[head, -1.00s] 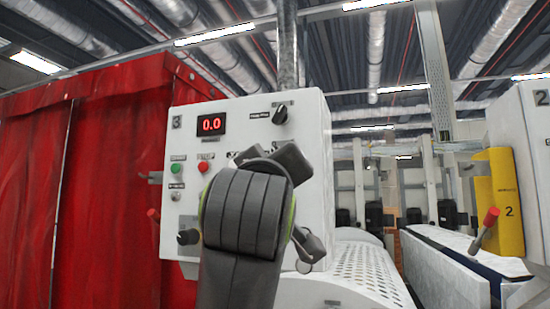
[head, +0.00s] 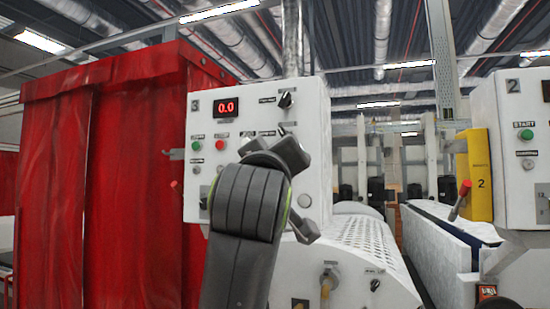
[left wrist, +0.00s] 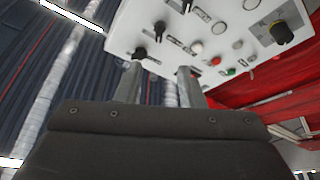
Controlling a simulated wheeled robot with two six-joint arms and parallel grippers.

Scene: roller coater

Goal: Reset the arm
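My left arm (head: 245,215) rises from the bottom of the head view in front of a white control panel (head: 215,165) marked 3 and hides part of it. Its fingertips cannot be made out there. In the left wrist view my left gripper (left wrist: 160,76) has its two grey fingers apart with nothing between them. The panel also shows there (left wrist: 150,18), tilted, with black knobs, close beyond the fingertips; I cannot tell whether they touch it. My right gripper is in neither current view.
A red curtain (head: 135,170) hangs left of the panel. A perforated white cover (head: 365,245) lies at its lower right. A second white panel (head: 510,175), a yellow plate (head: 476,170) and a red-tipped lever (head: 461,198) stand at right.

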